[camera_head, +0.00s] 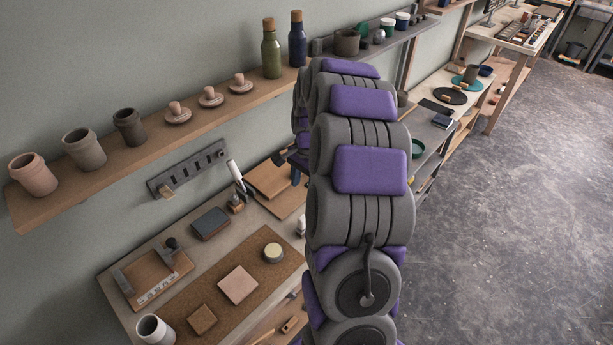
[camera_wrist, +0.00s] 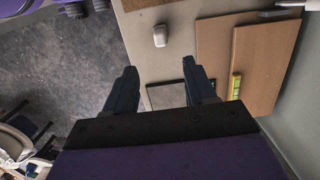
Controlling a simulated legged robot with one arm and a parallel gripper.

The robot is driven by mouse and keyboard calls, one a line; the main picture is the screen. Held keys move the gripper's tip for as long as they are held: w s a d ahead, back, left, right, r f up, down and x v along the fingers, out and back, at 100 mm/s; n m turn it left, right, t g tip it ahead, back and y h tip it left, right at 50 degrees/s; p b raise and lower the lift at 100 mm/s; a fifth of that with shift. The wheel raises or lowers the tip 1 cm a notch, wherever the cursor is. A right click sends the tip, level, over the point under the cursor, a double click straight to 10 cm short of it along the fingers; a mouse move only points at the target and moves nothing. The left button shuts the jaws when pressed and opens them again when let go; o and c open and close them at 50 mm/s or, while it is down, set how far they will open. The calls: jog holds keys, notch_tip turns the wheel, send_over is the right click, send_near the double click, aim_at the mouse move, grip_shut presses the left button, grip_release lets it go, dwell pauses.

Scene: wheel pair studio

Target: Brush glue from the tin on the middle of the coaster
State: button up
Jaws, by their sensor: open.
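In the head view a small round tin (camera_head: 273,252) with a pale yellow top stands on a brown cork mat (camera_head: 261,276). A pale pinkish square tile (camera_head: 238,284) and a smaller brown cork square (camera_head: 202,319) lie on the mat; I cannot tell for sure which is the coaster. A white-handled tool, maybe the brush (camera_head: 235,172), stands upright in a small wooden block (camera_head: 236,204). My gripper (camera_wrist: 158,66) is open and empty in the wrist view, above the bench edge. In the head view my arm hides part of the bench.
A white mug (camera_head: 153,329) stands at the bench's near end. A dark tray (camera_head: 211,223) and a wooden tray (camera_head: 152,277) lie behind the mat. Wooden boards (camera_wrist: 262,62) and a white object (camera_wrist: 160,36) lie near my gripper. A shelf (camera_head: 160,133) runs above; floor at right is clear.

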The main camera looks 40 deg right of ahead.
jog(key=b, duration=0.2)
send_near(303, 217)
notch_tip(303, 217, down, 5)
jog(key=shift+s+f, duration=0.1)
jog(key=f, duration=0.1)
jog(key=a+f, duration=0.1)
jog(key=f, duration=0.1)
jog(key=a+f+b, duration=0.1)
jog(key=shift+f, duration=0.35)
jog(key=shift+d+f, duration=0.1)
jog(key=shift+f, duration=0.05)
jog(key=shift+d+f, duration=0.15)
jog(key=shift+d, duration=0.3)
jog(key=shift+a, duration=0.35)
jog(key=c, duration=1)
jog(key=o, duration=0.4)
jog(key=shift+d, duration=0.1)
jog(key=shift+c, duration=0.6)
grip_shut()
